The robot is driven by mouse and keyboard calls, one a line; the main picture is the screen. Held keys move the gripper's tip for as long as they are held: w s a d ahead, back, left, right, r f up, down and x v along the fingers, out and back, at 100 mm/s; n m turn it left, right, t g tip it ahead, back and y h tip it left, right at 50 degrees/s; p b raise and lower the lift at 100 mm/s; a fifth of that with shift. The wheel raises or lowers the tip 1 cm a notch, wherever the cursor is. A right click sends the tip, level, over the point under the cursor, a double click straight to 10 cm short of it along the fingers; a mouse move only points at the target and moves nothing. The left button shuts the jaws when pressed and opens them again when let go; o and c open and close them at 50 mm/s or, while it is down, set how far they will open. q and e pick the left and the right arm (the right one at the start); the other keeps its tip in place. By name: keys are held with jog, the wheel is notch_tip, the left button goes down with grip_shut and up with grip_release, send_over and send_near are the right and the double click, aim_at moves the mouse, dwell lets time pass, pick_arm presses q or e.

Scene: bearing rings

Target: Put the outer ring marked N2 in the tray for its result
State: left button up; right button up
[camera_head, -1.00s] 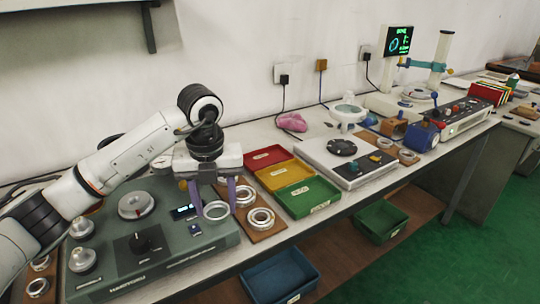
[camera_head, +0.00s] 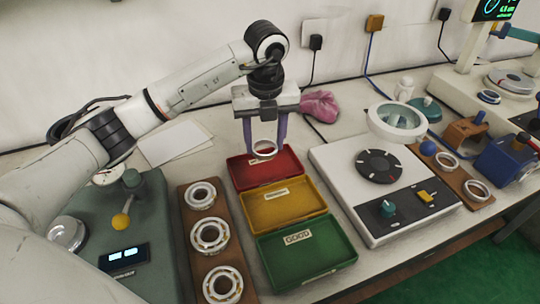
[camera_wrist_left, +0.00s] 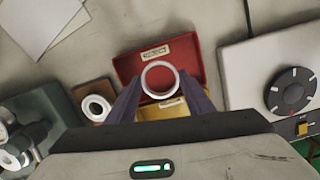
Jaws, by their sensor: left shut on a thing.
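The ring also shows in the left wrist view (camera_wrist_left: 160,65), in front of the red tray. I cannot read any marking on it. The red tray (camera_head: 283,168) lies below the gripper, the yellow tray (camera_head: 316,205) is in front of it, and the green tray (camera_head: 343,246) is nearest. Each tray has a pale label, and all three look empty. The ring seems above the red tray; the exact height is unclear. My right gripper is not in view.
A wooden board (camera_head: 190,225) with several bearing rings lies left of the trays. A white device with a black dial (camera_head: 379,166) stands close on their right. A grey-green instrument (camera_head: 165,245) is at the left. A pink cloth (camera_head: 319,106) lies behind.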

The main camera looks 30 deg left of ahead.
aim_at(265, 170)
pick_arm(q)
jog(key=shift+s+f, duration=0.15)
jog(key=shift+f, duration=3.1)
jog(key=shift+f, duration=0.1)
jog(key=o, duration=1.1)
notch_tip(265, 170, up, 12)
jog(key=shift+s+d, duration=0.45)
